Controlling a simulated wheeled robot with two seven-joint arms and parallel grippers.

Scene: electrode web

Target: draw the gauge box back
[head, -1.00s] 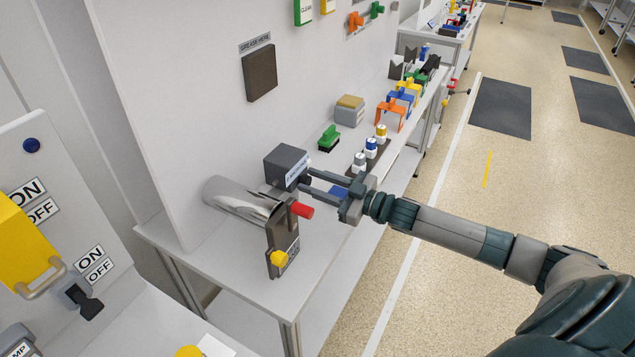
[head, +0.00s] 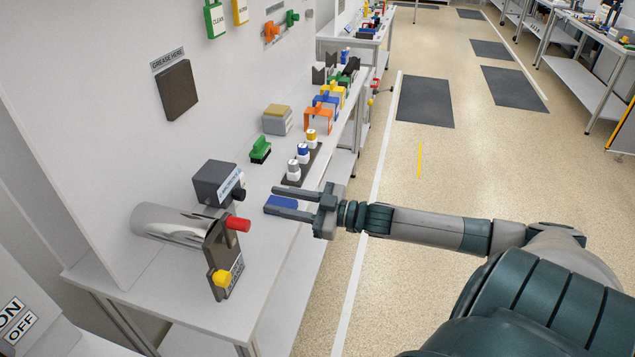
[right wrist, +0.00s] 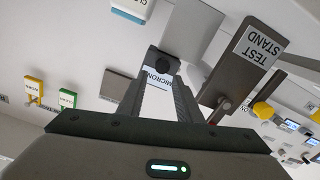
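The gauge box (head: 212,181) is a dark grey box with a white label and a black knob on its right side. It stands on the bench near the wall, just behind a shiny metal cylinder (head: 165,221). My left gripper is not in view.
A brown stand (head: 221,258) with a red grip and a yellow knob is in front of the box. A blue pad (head: 282,203) lies by my fingers. Several capped pots (head: 303,152) and a green brush (head: 260,149) stand behind. The aisle on the right is clear.

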